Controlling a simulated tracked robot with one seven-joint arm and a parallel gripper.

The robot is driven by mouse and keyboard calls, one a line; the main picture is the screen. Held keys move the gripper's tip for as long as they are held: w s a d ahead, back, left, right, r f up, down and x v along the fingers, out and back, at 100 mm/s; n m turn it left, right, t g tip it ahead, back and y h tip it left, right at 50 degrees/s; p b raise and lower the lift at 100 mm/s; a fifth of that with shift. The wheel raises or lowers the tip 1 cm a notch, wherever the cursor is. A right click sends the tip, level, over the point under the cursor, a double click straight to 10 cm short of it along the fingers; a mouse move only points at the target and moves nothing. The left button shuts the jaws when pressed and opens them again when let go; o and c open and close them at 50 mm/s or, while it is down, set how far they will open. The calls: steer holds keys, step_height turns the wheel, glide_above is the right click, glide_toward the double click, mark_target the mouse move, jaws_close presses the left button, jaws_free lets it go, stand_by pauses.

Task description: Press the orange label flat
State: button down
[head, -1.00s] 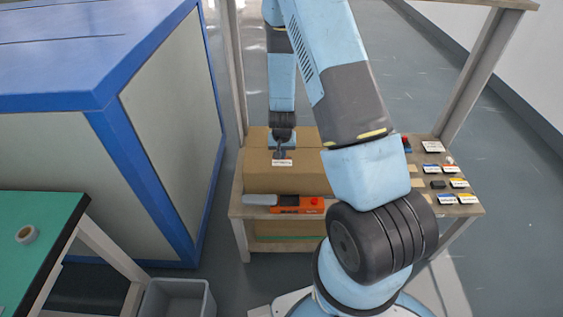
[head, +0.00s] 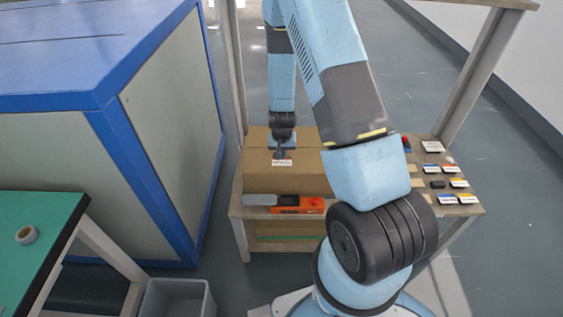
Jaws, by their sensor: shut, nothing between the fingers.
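A small label (head: 282,163) is on the top of a brown cardboard box (head: 310,180), near its front edge. Its lower part looks white; its orange part is too small or too hidden to make out. My gripper (head: 281,157) points down at the label's upper edge, its fingers shut and empty. It looks to be touching the label or just above it; I cannot tell which. The fingers hide part of the label, and I cannot see whether it lies flat.
The box stands on a wooden bench (head: 236,208). An orange tool with a grey end (head: 290,204) lies in front of the box. Several small label cards (head: 459,183) lie at the bench's right. A blue-framed cabinet (head: 160,130) stands left, with a green table (head: 40,215) nearby.

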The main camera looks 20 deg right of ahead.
steer(key=shift+f, duration=0.6)
stand_by(0.5)
step_height(320, 180, up, 8)
stand_by(0.7)
stand_by(0.6)
